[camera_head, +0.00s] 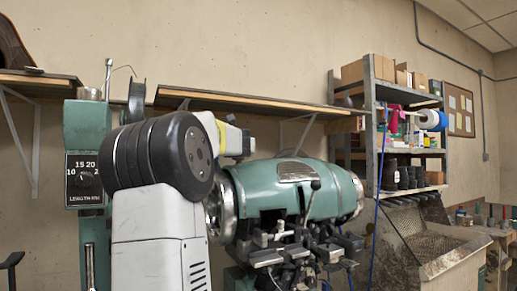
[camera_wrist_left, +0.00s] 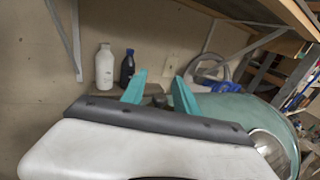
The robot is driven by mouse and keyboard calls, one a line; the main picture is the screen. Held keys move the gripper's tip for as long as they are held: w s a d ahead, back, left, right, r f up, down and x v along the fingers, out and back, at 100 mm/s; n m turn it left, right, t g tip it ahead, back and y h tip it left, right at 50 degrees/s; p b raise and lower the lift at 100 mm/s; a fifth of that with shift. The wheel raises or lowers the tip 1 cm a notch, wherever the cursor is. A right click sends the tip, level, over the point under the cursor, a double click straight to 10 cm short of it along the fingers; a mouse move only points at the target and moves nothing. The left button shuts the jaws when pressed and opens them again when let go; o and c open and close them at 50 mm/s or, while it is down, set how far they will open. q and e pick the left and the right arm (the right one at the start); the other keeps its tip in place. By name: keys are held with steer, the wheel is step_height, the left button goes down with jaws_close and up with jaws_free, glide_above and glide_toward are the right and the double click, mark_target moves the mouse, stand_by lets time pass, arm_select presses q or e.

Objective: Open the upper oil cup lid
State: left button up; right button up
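The green sole stitcher (camera_head: 270,195) stands in front of me, with a chrome ring at each end of its rounded body and a metal plate (camera_head: 296,171) on top. I cannot make out the upper oil cup lid for certain in either view; my left arm covers part of the machine. In the left wrist view, the teal fingertips of my left gripper (camera_wrist_left: 160,93) stand apart, with a small grey shape behind the gap. The machine's green body (camera_wrist_left: 268,120) lies to their right. My right gripper is in neither view.
A wall shelf (camera_head: 250,101) runs behind the machine. A white bottle (camera_wrist_left: 105,67) and a dark bottle (camera_wrist_left: 127,67) stand beyond my left gripper. A loaded rack (camera_head: 373,130) and a worn metal bin (camera_head: 425,245) stand at the right. A green post with a dial (camera_head: 84,178) rises at the left.

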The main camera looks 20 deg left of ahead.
arm_select(q)
steer(key=shift+c, duration=0.3)
jaws_close()
